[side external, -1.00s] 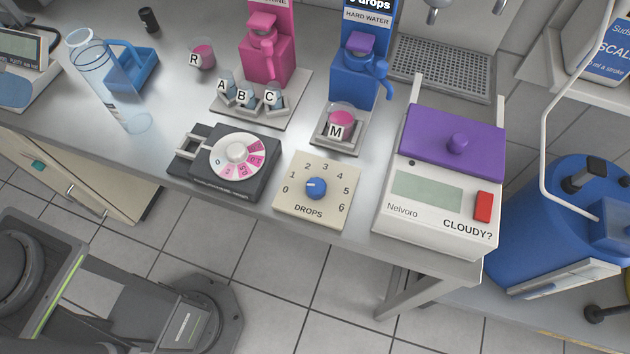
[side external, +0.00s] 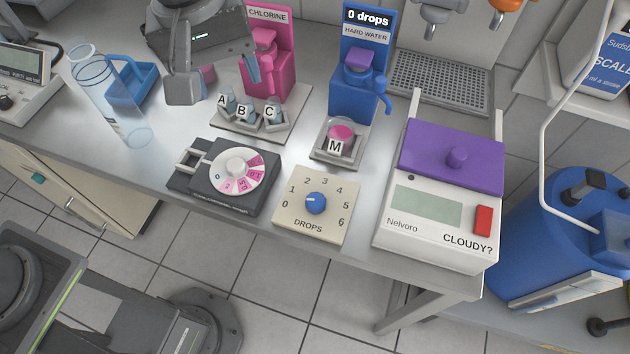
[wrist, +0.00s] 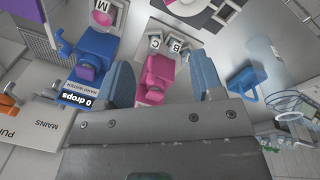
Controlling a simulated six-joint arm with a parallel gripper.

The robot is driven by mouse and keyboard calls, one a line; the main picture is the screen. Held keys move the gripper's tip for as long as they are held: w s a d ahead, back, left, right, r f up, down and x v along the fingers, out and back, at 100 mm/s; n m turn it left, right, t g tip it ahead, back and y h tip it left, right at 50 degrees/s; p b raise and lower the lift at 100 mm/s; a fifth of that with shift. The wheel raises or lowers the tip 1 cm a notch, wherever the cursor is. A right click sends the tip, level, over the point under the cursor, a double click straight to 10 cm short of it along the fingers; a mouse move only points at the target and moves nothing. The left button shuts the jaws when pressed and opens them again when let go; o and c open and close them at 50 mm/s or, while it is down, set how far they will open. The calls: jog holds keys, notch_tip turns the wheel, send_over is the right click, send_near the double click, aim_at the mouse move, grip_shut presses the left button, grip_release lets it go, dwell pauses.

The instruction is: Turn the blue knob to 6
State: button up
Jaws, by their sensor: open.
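The blue knob (side external: 316,203) sits on the cream DROPS dial plate (side external: 290,226), marked 0 to 6. Its pale pointer mark faces left, toward the 0 and 1 side. The blue hard water dispenser (side external: 352,98) behind it reads "0 drops"; it also shows in the wrist view (wrist: 93,55). My gripper (side external: 217,84) is open and empty, above the back left of the bench, well up and left of the knob. In the wrist view its two blue-grey fingers (wrist: 162,78) are spread apart, with the pink dispenser between them. The knob is not visible in the wrist view.
A cup marked M (side external: 341,133) stands behind the dial plate. The black device with a white dial (side external: 228,195) is left of it, and the Nelvoro tester (side external: 437,228) is right. The pink dispenser (side external: 285,82) and cups A, B, C stand near my gripper.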

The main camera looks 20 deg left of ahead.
aim_at(316, 199)
jog(key=s+d+f+n+g, duration=0.1)
jog(key=d+f, duration=0.3)
jog(key=d, duration=0.2)
jog(key=s+d+f+n, duration=0.1)
jog(key=d+f+n, duration=0.15)
jog(key=d, duration=0.35)
jog(key=shift+m+y, duration=0.35)
jog(key=shift+y, duration=0.05)
jog(key=f, duration=1.4)
jog(key=shift+w+f, duration=0.2)
jog(key=shift+f, duration=0.05)
jog(key=c, duration=0.9)
